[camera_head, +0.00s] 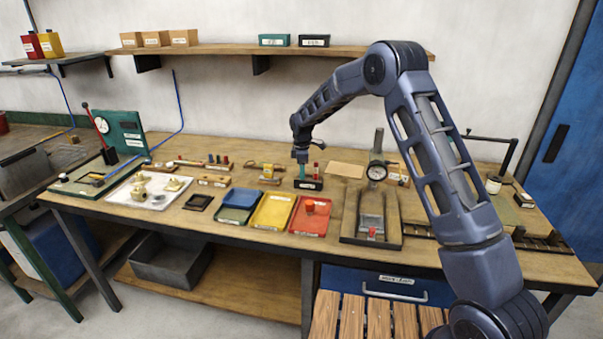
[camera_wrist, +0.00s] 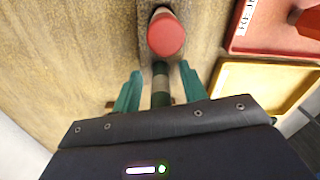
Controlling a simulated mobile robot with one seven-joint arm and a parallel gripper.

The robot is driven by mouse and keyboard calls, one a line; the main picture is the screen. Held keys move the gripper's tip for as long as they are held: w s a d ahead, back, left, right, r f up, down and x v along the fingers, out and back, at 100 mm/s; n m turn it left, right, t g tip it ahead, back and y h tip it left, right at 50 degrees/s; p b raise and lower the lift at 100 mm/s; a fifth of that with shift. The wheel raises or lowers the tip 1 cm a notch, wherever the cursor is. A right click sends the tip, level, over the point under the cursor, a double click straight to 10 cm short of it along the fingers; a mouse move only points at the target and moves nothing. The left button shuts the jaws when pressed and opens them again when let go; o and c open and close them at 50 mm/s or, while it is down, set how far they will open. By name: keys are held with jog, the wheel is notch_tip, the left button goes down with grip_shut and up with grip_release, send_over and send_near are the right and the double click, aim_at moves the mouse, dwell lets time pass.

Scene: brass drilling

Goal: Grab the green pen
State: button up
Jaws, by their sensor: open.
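The green pen (camera_wrist: 161,97) shows in the wrist view as a dark green upright shaft with a paler band. It stands between the two teal fingers of my gripper (camera_wrist: 160,78), with a gap on each side. The fingers are open. The red pen (camera_wrist: 166,36), with a round red top, stands just ahead of it. In the head view my gripper (camera_head: 301,163) points down over the dark pen holder (camera_head: 309,184), with the red pen (camera_head: 316,169) to its right. The green pen cannot be told apart from my fingers there. The lower end of the pen is hidden.
A dial gauge stand (camera_head: 376,172) rises to the right.

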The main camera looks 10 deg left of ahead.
jog(key=shift+f, duration=0.25)
grip_shut()
